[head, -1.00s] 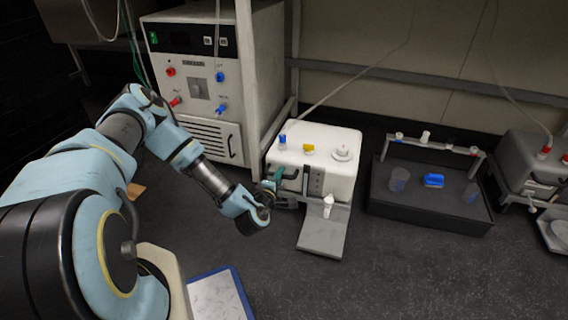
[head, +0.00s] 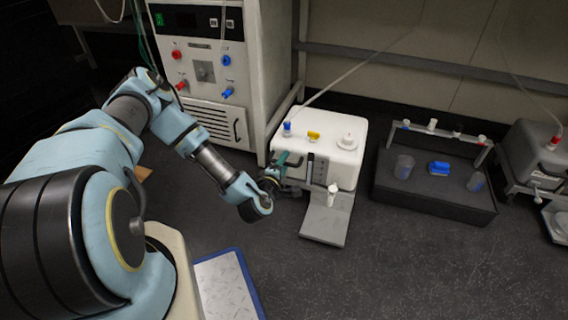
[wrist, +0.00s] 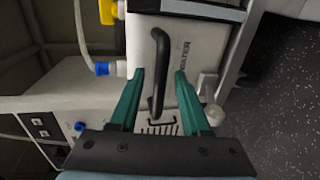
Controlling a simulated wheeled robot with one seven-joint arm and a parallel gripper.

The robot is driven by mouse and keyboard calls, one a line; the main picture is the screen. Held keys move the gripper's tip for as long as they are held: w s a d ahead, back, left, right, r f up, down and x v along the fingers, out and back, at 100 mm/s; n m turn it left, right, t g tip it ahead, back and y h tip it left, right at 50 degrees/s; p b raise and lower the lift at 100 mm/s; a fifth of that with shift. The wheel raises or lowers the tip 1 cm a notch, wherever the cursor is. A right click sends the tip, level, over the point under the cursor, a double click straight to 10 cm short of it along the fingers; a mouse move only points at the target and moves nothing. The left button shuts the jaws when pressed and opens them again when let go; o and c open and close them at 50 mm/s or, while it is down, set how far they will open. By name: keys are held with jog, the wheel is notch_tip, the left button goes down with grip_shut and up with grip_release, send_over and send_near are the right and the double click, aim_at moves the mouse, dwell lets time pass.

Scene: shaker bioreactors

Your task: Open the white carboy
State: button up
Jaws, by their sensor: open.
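The white carboy (head: 345,160) is a white box on the floor with a blue cap (head: 287,129), a yellow cap (head: 313,136) and a round white cap (head: 347,142) on top. A white tap (head: 332,193) is on its front. My gripper (head: 287,165) is at its front left side in the head view. In the wrist view my gripper (wrist: 160,73) is open, its green fingers on either side of a black handle (wrist: 158,80) on the carboy's pale face. I cannot tell whether either finger touches the handle. The yellow cap (wrist: 108,12) and blue cap (wrist: 103,69) also show there.
A grey plate (head: 322,222) lies before the carboy. A tall control cabinet (head: 215,75) stands behind left. A black tray (head: 430,207) with cups and a blue block is to the right. A blue-edged white panel (head: 225,285) is at front. The floor at front right is clear.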

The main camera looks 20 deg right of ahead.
jog(key=p+v, duration=0.3)
jog(key=v, duration=0.7)
jog(key=shift+s+a, duration=0.25)
